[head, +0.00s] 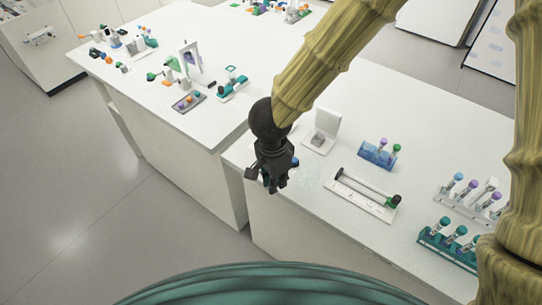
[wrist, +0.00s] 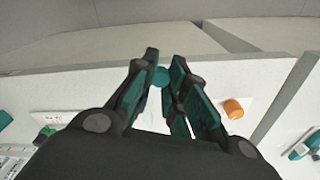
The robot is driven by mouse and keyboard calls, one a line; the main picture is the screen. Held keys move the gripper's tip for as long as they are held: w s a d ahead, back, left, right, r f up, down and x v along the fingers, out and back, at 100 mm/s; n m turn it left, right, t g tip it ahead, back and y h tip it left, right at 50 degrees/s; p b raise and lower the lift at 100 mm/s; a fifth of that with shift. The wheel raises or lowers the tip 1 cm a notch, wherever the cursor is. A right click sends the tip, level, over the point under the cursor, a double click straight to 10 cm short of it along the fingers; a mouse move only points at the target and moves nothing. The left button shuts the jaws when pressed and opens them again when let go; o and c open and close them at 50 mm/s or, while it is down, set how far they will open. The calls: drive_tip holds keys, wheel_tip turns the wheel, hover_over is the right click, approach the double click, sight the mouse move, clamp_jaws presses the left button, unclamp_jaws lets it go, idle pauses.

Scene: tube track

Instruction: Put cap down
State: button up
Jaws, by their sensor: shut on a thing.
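My gripper (head: 272,188) hangs near the front left corner of the near white table (head: 325,225) in the head view. In the wrist view my gripper (wrist: 165,66) is shut, with a small teal-blue cap (wrist: 160,77) between its fingertips. The cap is partly covered by the fingers, and I cannot make it out in the head view. The fingers look to be above the table surface, but their exact height is unclear.
An orange cap (wrist: 233,108) stands at the right in the wrist view. Right of my gripper lie a faint clear object (head: 308,180) and a white track (head: 360,195).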

drive_tip(key=w+p, duration=0.1)
drive_tip(key=w, duration=0.2)
drive_tip(key=w+p, duration=0.1)
drive_tip(key=w, duration=0.2)
drive_tip(key=w+p, duration=0.1)
drive_tip(key=w, duration=0.2)
drive_tip(key=shift+w+a+f, duration=0.3)
drive_tip(key=shift+a+f, duration=0.1)
drive_tip(key=shift+f+p, duration=0.65)
drive_tip(key=shift+f, duration=1.1)
drive_tip(key=shift+f, duration=0.45)
drive_tip(key=shift+s+d+f, duration=0.1)
drive_tip(key=shift+s+f, duration=0.15)
drive_tip(key=shift+s, duration=0.05)
drive_tip(key=o, duration=0.7)
drive_tip(key=shift+f, duration=0.25)
drive_tip(key=shift+w, duration=0.1)
drive_tip(key=shift+w+r, duration=0.1)
drive_tip(key=shift+r, duration=0.2)
